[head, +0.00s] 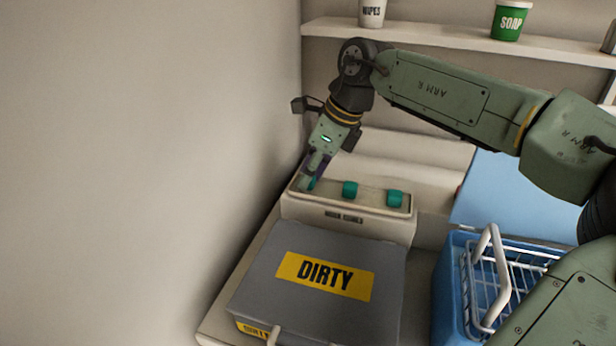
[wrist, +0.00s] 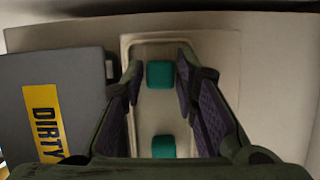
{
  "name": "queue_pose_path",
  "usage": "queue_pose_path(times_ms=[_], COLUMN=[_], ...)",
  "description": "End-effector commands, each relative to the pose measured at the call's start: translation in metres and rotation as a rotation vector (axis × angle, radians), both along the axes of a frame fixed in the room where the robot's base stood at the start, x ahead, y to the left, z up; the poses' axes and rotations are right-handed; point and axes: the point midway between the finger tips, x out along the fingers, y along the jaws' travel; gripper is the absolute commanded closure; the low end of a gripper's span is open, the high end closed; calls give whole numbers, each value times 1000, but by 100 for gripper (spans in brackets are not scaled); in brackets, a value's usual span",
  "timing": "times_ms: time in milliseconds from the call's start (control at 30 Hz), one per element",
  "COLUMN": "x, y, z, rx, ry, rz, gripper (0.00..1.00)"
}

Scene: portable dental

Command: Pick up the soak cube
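Teal cubes lie in a row in a long, pale, shallow tray (head: 372,205). In the head view one cube (head: 312,183) is at the tray's left end, partly hidden by my gripper (head: 309,178). The others are the middle cube (head: 350,189) and the right cube (head: 395,198). In the wrist view my gripper (wrist: 159,66) is open and points down into the tray. The end cube (wrist: 160,75) shows between its fingertips, with a narrow gap on each side. A second cube (wrist: 163,147) shows closer to the palm. I cannot tell how deep the fingertips reach beside the cube.
A grey box labelled DIRTY (head: 310,285) stands in front of the tray. A blue bin (head: 449,285) with a white wire basket (head: 487,280) stands at right. A wall is close on the left. A shelf (head: 430,36) above holds a soap tub (head: 509,22) and wipes (head: 372,12).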

Motion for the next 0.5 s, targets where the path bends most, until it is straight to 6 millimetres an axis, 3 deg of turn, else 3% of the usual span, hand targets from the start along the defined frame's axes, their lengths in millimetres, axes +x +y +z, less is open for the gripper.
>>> queue_pose_path(times_ms=[167,500], x=[0,0], y=[0,0], z=[-1,0], rx=[1,1], ry=[-1,-1], rz=[0,-1], gripper=[72,93])
